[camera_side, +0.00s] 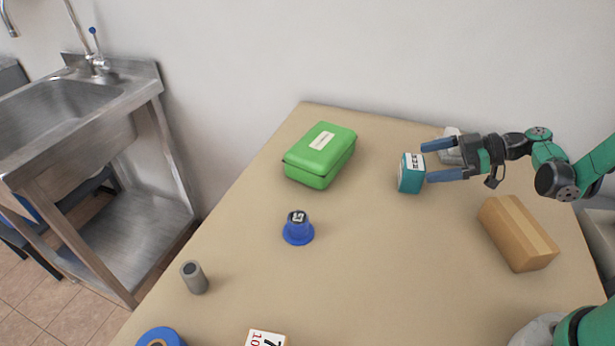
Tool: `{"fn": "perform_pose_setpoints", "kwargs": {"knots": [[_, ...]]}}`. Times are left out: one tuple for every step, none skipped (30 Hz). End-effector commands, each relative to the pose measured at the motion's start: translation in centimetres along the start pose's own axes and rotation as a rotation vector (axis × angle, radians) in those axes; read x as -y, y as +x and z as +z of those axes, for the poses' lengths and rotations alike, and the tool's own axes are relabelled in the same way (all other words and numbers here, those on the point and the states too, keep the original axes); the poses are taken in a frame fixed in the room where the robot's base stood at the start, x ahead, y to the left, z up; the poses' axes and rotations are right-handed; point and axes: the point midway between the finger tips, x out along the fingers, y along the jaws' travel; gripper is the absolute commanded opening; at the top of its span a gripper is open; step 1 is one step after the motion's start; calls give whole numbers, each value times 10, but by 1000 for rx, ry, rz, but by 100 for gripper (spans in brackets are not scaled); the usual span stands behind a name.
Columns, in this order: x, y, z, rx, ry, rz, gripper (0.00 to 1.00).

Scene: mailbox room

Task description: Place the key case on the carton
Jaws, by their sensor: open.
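A green lidded case (320,155) with a pale label lies on the table at the back left; it looks like the key case, though its label is too small to read. The carton (518,233) is a brown cardboard box with a lighter strip along its top, on the right side of the table. Its top is bare. My gripper (428,162) is open and points left, to the right of the green case and well apart from it, up and left of the carton in the picture. Nothing is held between its fingers.
A small teal box (411,178) stands close by my fingertips; contact is unclear. A white object (450,150) is partly hidden behind my gripper. A blue round-based item (298,230), grey cylinder (194,278), blue ring (160,337) and number card (266,339) lie nearer.

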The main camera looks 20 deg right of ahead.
Motion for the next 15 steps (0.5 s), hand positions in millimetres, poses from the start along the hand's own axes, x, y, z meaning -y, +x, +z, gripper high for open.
{"fn": "perform_pose_setpoints", "kwargs": {"knots": [[1, 8, 0, 0, -2, -5, 100], [1, 13, 0, 1, -2, -5, 100], [1, 19, 0, 1, -2, -5, 100], [1, 23, 0, 1, -1, -4, 100], [0, 27, 0, 2, 0, -3, 100], [1, 32, 0, 2, 0, -4, 100], [0, 34, 0, 2, 0, -3, 100], [0, 37, 0, 2, 0, -2, 100], [0, 39, 0, 2, 1, -2, 100], [0, 40, 0, 2, 1, -2, 100], [0, 41, 0, 2, 1, -2, 100], [0, 42, 0, 2, 1, -1, 100], [0, 42, 0, 2, 2, -1, 100], [0, 42, 0, 2, 2, 0, 100], [0, 42, 0, 2, 2, 0, 100]]}}
